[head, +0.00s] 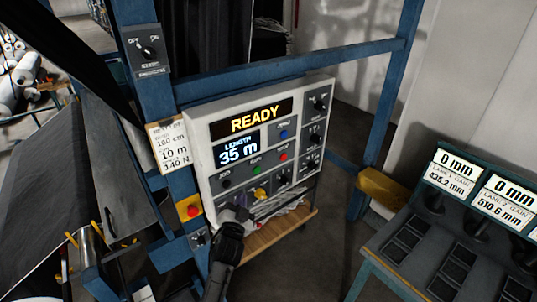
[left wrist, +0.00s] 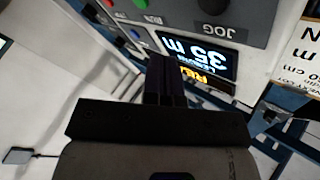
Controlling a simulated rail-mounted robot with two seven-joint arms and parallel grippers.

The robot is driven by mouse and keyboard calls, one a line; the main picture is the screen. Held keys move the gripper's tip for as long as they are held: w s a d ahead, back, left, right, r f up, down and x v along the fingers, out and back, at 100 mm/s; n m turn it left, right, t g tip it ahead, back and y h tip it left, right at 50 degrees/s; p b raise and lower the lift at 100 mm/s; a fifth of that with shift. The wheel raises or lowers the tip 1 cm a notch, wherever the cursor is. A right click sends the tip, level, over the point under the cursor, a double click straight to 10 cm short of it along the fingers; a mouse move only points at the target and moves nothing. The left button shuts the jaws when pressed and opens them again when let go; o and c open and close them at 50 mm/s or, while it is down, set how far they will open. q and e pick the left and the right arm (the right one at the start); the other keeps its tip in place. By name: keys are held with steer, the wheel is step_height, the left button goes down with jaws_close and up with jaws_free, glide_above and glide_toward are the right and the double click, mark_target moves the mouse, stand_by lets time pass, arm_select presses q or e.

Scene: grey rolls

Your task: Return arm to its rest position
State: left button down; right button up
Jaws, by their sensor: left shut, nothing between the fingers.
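My left gripper (head: 236,213) is dark and stands in front of the lower left part of the white control panel (head: 203,130) in the head view. Its fingers are shut and empty. In the left wrist view the closed fingers (left wrist: 165,78) point toward the panel (left wrist: 255,62), which appears upside down. Whether the fingertips touch the panel cannot be told. The display (head: 240,147) reads "READY" and "LENGTH 35 m". My right gripper is in neither view.
The panel is mounted on a blue frame (head: 385,110) with a red button on yellow (head: 188,208) and an off/on switch (head: 148,50). A wooden shelf (head: 270,237) is below. A gauge console (head: 400,245) stands at right. A dark roll machine is at left.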

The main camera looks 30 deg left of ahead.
arm_select(q)
step_height(320, 180, down, 4)
steer(key=s+a+n+g, duration=0.2)
steer(key=n+g, duration=0.2)
steer(key=g, duration=0.1)
steer(key=s+d+r+m+g+h+p, duration=0.15)
steer(key=s+d+h, duration=0.25)
steer(key=s+d, duration=0.5)
steer(key=s+d+g+h+p, duration=0.25)
steer(key=s+d, duration=0.35)
steer(key=s, duration=0.4)
steer(key=s+d+f+g+p, duration=0.1)
steer(key=s+f, duration=0.3)
steer(key=s, duration=0.5)
steer(key=s+d+f+m+g+h+p, duration=0.1)
steer(key=s+f+g, duration=0.3)
steer(key=s, duration=0.6)
steer(key=shift+d+g, duration=0.3)
steer(key=shift+s+m, duration=0.1)
steer(key=shift+m, duration=0.15)
